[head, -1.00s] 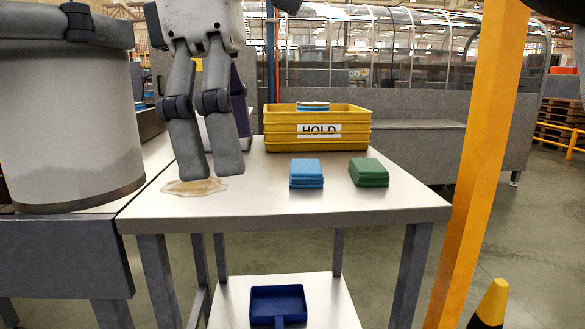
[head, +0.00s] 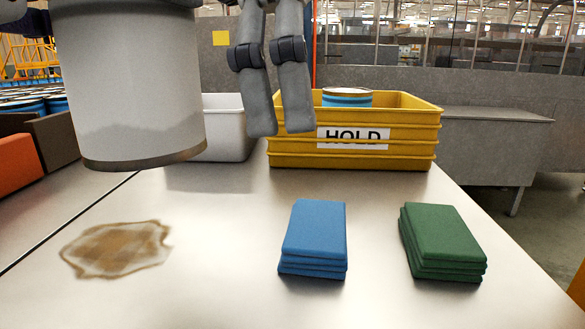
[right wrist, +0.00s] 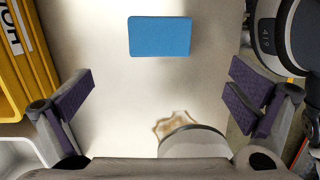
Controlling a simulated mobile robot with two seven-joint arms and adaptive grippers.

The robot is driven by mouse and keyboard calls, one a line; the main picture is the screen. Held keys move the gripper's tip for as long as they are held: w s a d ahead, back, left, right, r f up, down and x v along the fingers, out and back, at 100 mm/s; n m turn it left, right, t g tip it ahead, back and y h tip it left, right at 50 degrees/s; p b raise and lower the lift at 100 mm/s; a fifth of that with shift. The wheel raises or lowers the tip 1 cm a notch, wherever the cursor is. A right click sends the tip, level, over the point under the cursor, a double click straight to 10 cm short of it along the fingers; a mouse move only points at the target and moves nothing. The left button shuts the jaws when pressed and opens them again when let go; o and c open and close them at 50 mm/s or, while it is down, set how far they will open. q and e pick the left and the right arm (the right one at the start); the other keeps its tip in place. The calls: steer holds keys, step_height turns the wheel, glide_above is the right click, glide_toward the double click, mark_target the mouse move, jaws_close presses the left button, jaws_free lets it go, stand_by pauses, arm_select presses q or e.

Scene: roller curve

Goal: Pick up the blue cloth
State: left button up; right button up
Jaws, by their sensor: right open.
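The blue cloth (head: 315,232) is a folded, layered stack lying on the pale tabletop in the head view. In the right wrist view the blue cloth (right wrist: 160,37) lies near the top, beyond the fingertips and roughly centred between them. My right gripper (head: 280,132) hangs in front of the yellow bin in the head view, farther back than the cloth in the picture and apart from it. Its spread fingers (right wrist: 163,92) are open and empty in the right wrist view. My left gripper is not in view.
A folded green cloth (head: 442,243) lies right of the blue one. A brown spill (head: 118,249) lies at the left. Behind stand a yellow HOLD bin (head: 350,153) holding a blue-banded round object (head: 347,98) and a white bin (head: 226,132). Tabletop around the blue cloth is clear.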

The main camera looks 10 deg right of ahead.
mark_target(316, 221)
steer(key=f, duration=0.3)
steer(key=d+f, duration=0.1)
steer(key=f, duration=0.3)
steer(key=d+f, duration=0.1)
steer(key=f, duration=0.3)
steer(key=shift+s+f, duration=0.2)
steer(key=shift+s, duration=0.2)
steer(key=c, duration=1)
